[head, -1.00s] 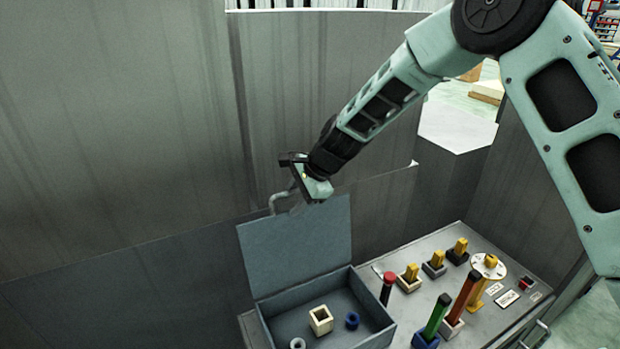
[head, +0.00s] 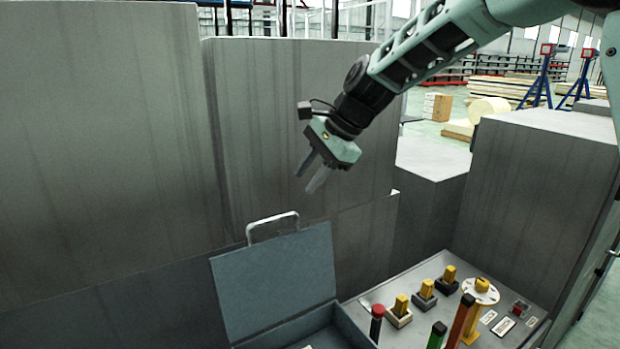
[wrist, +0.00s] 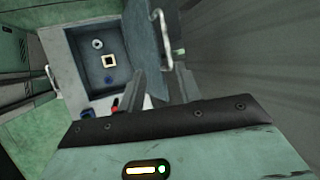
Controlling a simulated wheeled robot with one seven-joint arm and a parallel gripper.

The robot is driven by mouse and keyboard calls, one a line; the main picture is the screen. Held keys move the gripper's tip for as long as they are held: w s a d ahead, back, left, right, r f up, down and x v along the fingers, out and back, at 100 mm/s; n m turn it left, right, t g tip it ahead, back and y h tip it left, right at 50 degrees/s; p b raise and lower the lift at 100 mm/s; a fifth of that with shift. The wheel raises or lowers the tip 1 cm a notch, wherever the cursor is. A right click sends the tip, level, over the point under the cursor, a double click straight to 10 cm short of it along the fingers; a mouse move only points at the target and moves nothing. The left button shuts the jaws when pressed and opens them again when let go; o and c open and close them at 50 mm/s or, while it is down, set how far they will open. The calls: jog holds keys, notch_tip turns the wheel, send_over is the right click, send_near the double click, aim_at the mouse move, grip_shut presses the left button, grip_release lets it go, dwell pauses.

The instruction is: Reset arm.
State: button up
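My gripper (head: 312,180) hangs in the air above and to the right of the open box's lid, pointing down and to the left. Its two fingers are apart with nothing between them; they also show in the wrist view (wrist: 160,86). The grey-blue box (head: 340,318) stands open with its lid (head: 275,280) raised and a metal handle (head: 272,225) on the lid's top edge. In the wrist view, the box holds a cream square block (wrist: 109,61), a grey ring (wrist: 97,44) and a blue piece (wrist: 108,80).
Right of the box, a panel holds yellow pegs in square bases (head: 401,305), a red-topped post (head: 377,322), a round white plate on a yellow post (head: 480,291), and green and red posts. Tall grey metal walls (head: 300,120) stand behind. The air around my gripper is clear.

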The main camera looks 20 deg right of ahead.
jog(key=s+a+f+n+g+h+b, duration=0.1)
jog(key=s+a+f+n+b, duration=0.1)
jog(key=s+f+n+b, duration=0.3)
jog(key=s+a+f+n+g, duration=0.1)
jog(key=s+a+f, duration=0.2)
jog(key=s, duration=0.3)
jog(key=s+d+f+n+h+b, duration=0.2)
jog(key=s+f+n+b, duration=0.2)
jog(key=s+f+n, duration=0.3)
jog(key=s+d+f+n+g+h+b, duration=0.1)
jog(key=s+f+n+b, duration=0.3)
jog(key=s, duration=1.3)
notch_tip(320, 180, down, 5)
jog(key=n+h, duration=0.1)
jog(key=n, duration=0.3)
jog(key=shift+d+n+b, duration=0.3)
jog(key=shift+d+b, duration=0.05)
jog(key=shift+b, duration=0.05)
